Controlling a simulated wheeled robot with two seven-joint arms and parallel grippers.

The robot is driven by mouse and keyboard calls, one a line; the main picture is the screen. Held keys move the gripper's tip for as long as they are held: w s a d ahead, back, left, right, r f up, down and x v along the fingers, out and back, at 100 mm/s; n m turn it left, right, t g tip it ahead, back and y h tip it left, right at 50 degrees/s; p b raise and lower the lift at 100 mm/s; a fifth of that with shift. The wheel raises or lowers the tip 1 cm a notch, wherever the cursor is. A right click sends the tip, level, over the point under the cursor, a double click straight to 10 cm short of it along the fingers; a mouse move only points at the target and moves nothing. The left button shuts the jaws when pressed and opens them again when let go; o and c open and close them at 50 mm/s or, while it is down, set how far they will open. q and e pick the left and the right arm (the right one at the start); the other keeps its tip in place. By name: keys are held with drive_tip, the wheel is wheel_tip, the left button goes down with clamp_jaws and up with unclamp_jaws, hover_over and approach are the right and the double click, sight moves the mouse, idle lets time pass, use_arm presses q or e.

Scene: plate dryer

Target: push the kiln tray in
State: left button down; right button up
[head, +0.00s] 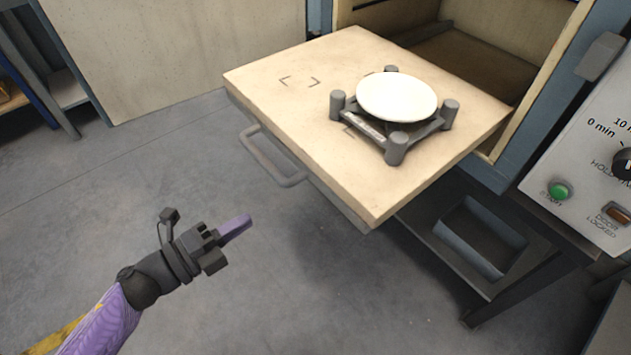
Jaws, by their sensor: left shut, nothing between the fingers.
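The kiln tray (270,80) is a pale, thick slab that sticks well out of the open kiln (480,45). A grey handle (272,158) is fixed along its front edge. On the tray stands a dark grey four-post rack (396,150) with a white plate (397,96) lying on it. My left gripper (236,228) is shut and empty, below and in front of the handle, apart from the tray. My right gripper is not in the head view.
A control panel (590,165) with a green button and a knob is at the right. A dark metal stand (500,290) with a blue-grey bin (480,238) is under the kiln. The kiln door (180,50) stands open at the upper left. The floor in front is clear.

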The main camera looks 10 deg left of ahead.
sight(315, 178)
use_arm(q)
drive_tip(key=b+x, duration=0.2)
drive_tip(key=x, duration=0.9)
drive_tip(key=shift+w+d, duration=0.15)
drive_tip(key=shift+w, duration=0.05)
drive_tip(key=shift+w+d, duration=0.45)
drive_tip(key=shift+w, duration=0.1)
